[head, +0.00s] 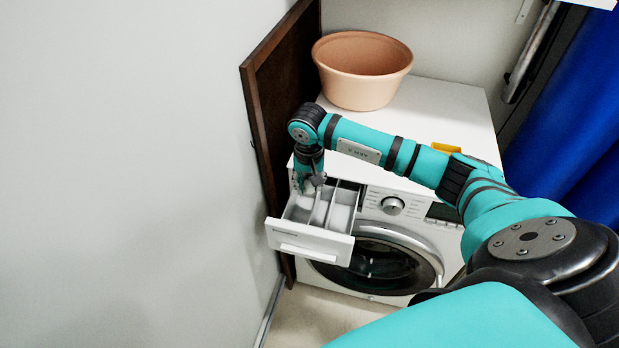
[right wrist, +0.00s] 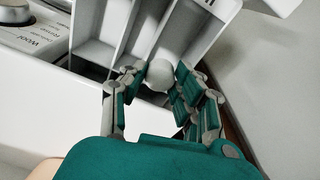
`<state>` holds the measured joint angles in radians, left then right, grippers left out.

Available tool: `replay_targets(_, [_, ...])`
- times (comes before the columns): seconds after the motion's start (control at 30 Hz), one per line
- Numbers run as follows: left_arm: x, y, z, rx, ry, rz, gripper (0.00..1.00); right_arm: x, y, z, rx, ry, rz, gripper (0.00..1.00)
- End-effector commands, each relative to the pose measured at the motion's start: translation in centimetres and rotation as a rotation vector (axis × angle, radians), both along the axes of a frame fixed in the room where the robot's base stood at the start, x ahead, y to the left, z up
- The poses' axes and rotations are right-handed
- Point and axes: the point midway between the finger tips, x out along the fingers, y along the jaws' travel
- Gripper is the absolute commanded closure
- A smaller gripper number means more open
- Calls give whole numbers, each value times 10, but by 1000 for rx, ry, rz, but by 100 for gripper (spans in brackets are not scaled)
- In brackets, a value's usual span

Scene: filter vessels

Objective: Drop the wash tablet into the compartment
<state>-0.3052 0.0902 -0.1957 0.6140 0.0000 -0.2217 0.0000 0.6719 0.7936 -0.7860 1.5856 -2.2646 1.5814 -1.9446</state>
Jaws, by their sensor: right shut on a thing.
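My right gripper (head: 314,184) is shut on the wash tablet (right wrist: 159,76), a small white rounded piece pinched between the fingertips in the right wrist view. In the head view the gripper points down over the back of the pulled-out detergent drawer (head: 308,240), and the tablet cannot be made out there. The drawer is white and split by thin walls into compartments. In the right wrist view the tablet lies in front of the drawer's rightmost compartment (right wrist: 190,35); its height above the floor of that compartment is unclear. My left gripper is not in view.
The drawer belongs to a white washing machine (head: 470,230) with a round door. On its top stand a terracotta basin (head: 362,85) and a yellow object (head: 446,148), partly hidden by my arm. A dark brown panel (head: 262,120) stands close on the left; a blue curtain (head: 570,120) hangs right.

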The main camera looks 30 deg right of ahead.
Motion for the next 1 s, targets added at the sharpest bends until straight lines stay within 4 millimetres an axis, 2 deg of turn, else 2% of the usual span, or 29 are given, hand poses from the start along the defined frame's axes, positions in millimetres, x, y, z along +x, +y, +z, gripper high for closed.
replay_targets(0.27, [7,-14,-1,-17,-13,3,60,0,0,-3,0,-1,0,95])
replay_targets(0.3, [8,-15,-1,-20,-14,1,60,0,0,-3,0,-1,0,68])
replay_targets(0.5, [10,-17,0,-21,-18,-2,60,0,0,-3,0,-1,1,43])
replay_targets(0.8, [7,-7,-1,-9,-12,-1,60,0,0,0,0,-1,1,43])
replay_targets(0.87, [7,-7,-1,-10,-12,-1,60,0,1,5,1,-3,1,43])
replay_targets(1.0, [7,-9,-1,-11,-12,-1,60,-1,2,27,-2,-6,2,43])
